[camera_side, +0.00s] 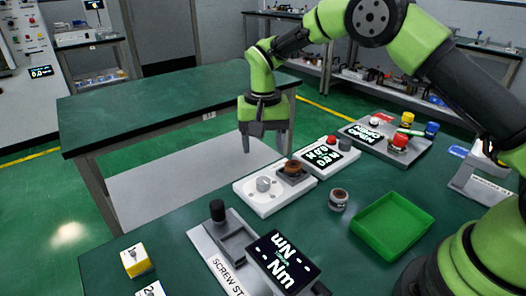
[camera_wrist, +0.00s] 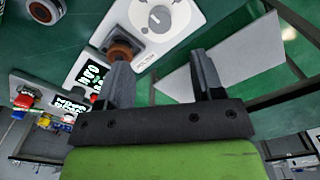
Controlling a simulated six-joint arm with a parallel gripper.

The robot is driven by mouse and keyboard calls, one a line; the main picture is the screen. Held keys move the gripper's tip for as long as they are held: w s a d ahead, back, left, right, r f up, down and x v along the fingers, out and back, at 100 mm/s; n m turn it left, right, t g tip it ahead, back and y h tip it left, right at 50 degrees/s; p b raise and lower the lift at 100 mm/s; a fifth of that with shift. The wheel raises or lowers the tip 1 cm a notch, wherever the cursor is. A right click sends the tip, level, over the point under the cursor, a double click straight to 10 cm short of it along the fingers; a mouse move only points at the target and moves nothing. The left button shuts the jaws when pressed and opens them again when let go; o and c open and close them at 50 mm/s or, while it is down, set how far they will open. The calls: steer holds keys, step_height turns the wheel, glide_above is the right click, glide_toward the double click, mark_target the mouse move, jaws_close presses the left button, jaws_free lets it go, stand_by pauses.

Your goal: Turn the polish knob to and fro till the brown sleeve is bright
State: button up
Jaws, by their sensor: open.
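The polish knob (camera_side: 263,184) is a round grey knob on a white plate; the wrist view shows it (camera_wrist: 159,18) at the top. The brown sleeve (camera_side: 293,167) sits in a dark holder behind and to the right of the knob; in the wrist view the sleeve (camera_wrist: 121,49) is partly behind the left finger. It looks dull brown. My gripper (camera_side: 263,146) is open and empty, pointing down above and behind the knob's plate, touching neither. Its two fingers also show in the wrist view (camera_wrist: 163,70).
A grey cylinder with a brown top (camera_side: 338,199) stands beside a green tray (camera_side: 390,224). A screw station (camera_side: 225,250) lies in front. A display (camera_side: 323,157) and a board with coloured knobs (camera_side: 393,143) stand at the back right. A gap separates the far table (camera_side: 180,100).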

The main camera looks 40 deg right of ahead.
mark_target(263, 180)
step_height(263, 180, down, 10)
steer(key=m, duration=0.4)
steer(key=shift+r, duration=0.1)
stand_by(0.5)
steer(key=c, duration=0.9)
